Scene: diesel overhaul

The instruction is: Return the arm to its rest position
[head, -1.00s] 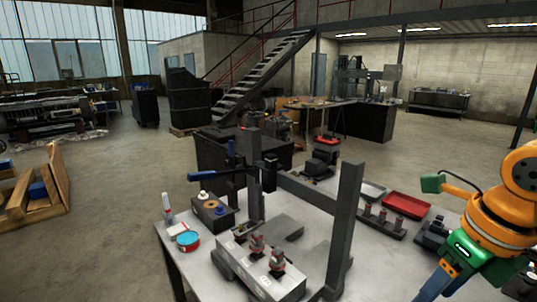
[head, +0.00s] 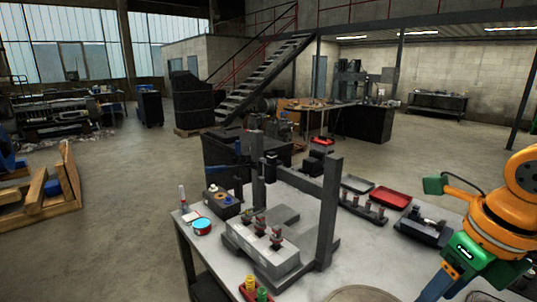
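My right arm (head: 500,220), orange with green and blue parts, comes in at the right edge and is bent over the right part of the workbench. Its green box-shaped part (head: 434,186) points left. The lower blue part runs out through the bottom edge, and I cannot make out the fingers of the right gripper. My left arm and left gripper are not in view.
The workbench (head: 225,262) bears a dark upright frame (head: 329,215), a grey block with red-topped parts (head: 262,250), a red tray (head: 391,197) and a blue tin (head: 202,226). A wooden pallet (head: 68,180) stands left. Open floor lies between.

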